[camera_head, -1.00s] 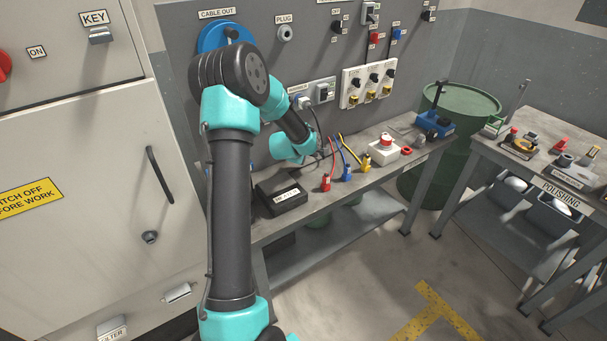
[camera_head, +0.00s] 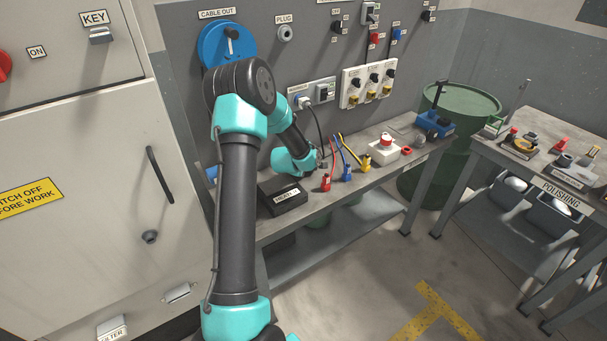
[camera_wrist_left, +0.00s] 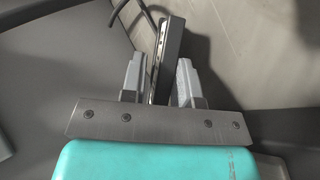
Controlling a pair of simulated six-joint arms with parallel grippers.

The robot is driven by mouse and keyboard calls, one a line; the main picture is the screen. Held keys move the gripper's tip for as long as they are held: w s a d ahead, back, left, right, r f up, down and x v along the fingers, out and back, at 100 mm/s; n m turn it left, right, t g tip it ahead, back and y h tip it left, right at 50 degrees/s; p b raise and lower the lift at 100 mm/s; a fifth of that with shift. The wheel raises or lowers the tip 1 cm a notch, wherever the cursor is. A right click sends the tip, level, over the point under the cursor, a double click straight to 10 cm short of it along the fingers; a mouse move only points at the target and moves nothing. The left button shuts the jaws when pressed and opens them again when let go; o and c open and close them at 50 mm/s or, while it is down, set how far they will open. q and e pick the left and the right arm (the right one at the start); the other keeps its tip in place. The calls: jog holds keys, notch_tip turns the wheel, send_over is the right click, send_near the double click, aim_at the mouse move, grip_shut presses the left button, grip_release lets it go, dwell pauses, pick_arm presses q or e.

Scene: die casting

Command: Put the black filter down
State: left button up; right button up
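A flat black box (camera_head: 272,203) with a white label, which I take as the black filter, lies on the bench. The label is too small to read surely. My left arm reaches over the bench, and its wrist is just behind and right of the box. The left gripper is mostly hidden there. In the left wrist view, the left gripper (camera_wrist_left: 160,75) has its two grey fingers apart. A dark slab (camera_wrist_left: 172,42) stands edge-on between them, with narrow gaps visible beside it. Whether this slab is the same box cannot be told. My right gripper is not in view.
Red (camera_head: 326,182), blue (camera_head: 347,173) and yellow (camera_head: 366,162) cable connectors lie right of the box. A red-topped emergency button (camera_head: 385,147) stands farther right. A black cable hangs from the wall panel (camera_head: 270,60) near my wrist. The lower shelf (camera_head: 345,235) is largely free.

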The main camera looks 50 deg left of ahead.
pick_arm(q)
jog(key=shift+o, duration=0.7)
jog(key=v, duration=0.8)
dwell(0.3)
notch_tip(320, 180, up, 8)
jog(key=s, duration=0.2)
jog(key=shift+d, duration=0.4)
